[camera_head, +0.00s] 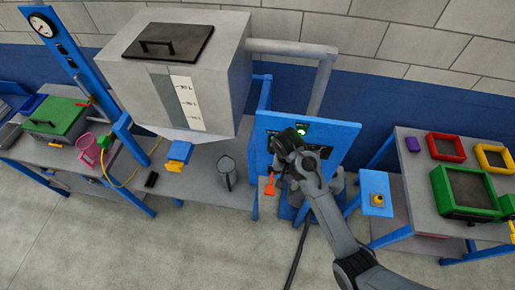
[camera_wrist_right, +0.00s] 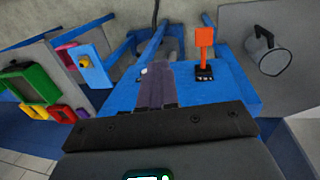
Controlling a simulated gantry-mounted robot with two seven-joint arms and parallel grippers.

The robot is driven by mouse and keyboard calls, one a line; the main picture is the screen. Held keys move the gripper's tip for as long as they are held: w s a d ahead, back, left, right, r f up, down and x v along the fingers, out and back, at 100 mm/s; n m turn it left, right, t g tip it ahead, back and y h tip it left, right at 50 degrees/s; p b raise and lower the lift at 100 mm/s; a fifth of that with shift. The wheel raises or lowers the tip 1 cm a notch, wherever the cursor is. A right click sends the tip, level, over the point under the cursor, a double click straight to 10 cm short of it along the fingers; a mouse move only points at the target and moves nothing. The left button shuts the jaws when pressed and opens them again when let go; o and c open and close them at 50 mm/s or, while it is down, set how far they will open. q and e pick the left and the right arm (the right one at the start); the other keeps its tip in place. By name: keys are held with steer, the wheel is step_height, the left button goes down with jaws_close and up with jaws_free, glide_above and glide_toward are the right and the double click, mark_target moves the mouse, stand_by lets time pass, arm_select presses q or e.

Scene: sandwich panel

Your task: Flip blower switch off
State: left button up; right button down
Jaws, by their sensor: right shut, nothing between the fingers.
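The blue panel (camera_head: 340,138) stands tilted in the middle of the head view, with my right gripper (camera_head: 287,150) in front of it. An orange paddle switch (camera_head: 270,187) sticks out near the panel's lower left. In the wrist view the orange switch (camera_wrist_right: 204,45) rises from a small black base on the blue panel (camera_wrist_right: 225,90). My right gripper's fingers (camera_wrist_right: 156,72) are shut and empty, over the panel and beside the switch, with a visible gap. A small white knob (camera_wrist_right: 143,71) lies at the fingertips. My arm hides part of the panel. My left gripper is not in view.
A large grey hopper (camera_head: 215,75) stands left of the panel, with a grey jug (camera_head: 227,172) on the bench below. A small blue box with a yellow button (camera_head: 376,199) is right of my arm. Colored trays (camera_head: 445,147) stand on the right table.

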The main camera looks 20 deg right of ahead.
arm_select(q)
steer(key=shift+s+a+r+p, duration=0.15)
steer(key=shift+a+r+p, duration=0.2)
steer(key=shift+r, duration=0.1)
arm_select(e)
steer(key=w+r+t, duration=0.1)
steer(key=w+r, duration=0.4)
steer(key=r, duration=0.2)
steer(key=w+a+r+t, duration=0.1)
steer(key=w+r+t, duration=0.1)
steer(key=w+r, duration=0.4)
step_height(320, 180, up, 3)
steer(key=shift+a+f, duration=0.2)
steer(key=shift+a, duration=0.05)
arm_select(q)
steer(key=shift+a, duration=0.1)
arm_select(e)
steer(key=shift+f, duration=0.1)
